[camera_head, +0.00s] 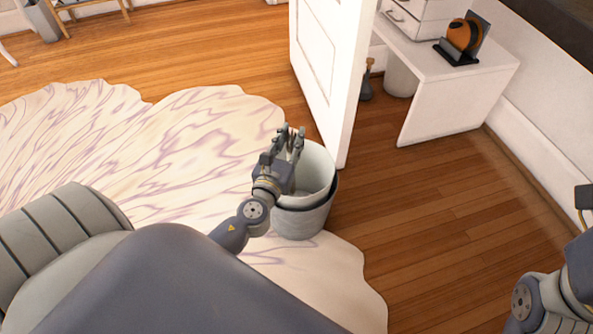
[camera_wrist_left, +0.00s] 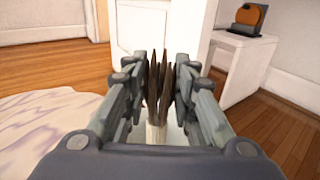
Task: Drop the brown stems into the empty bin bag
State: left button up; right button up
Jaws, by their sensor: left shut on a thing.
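My left gripper (camera_head: 290,133) is over the upper left rim of the pale bin (camera_head: 303,222) in the head view. In the left wrist view my left gripper (camera_wrist_left: 170,75) is shut on the brown stems (camera_wrist_left: 165,88), a bundle of thin dark upright pieces with a pale lower part.
A white door (camera_head: 327,75) stands open close behind the bin. A white desk (camera_head: 455,85) with an orange and black object (camera_head: 464,36) is at the upper right. A pale patterned rug (camera_head: 170,140) lies on the left. The wood floor (camera_head: 450,220) at right is clear.

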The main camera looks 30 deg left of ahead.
pick_arm(q)
jog(key=shift+f, duration=0.25)
jog(key=o, duration=1)
jog(key=shift+c, duration=0.2)
jog(key=v, duration=1.2)
jog(key=shift+s+f, duration=0.1)
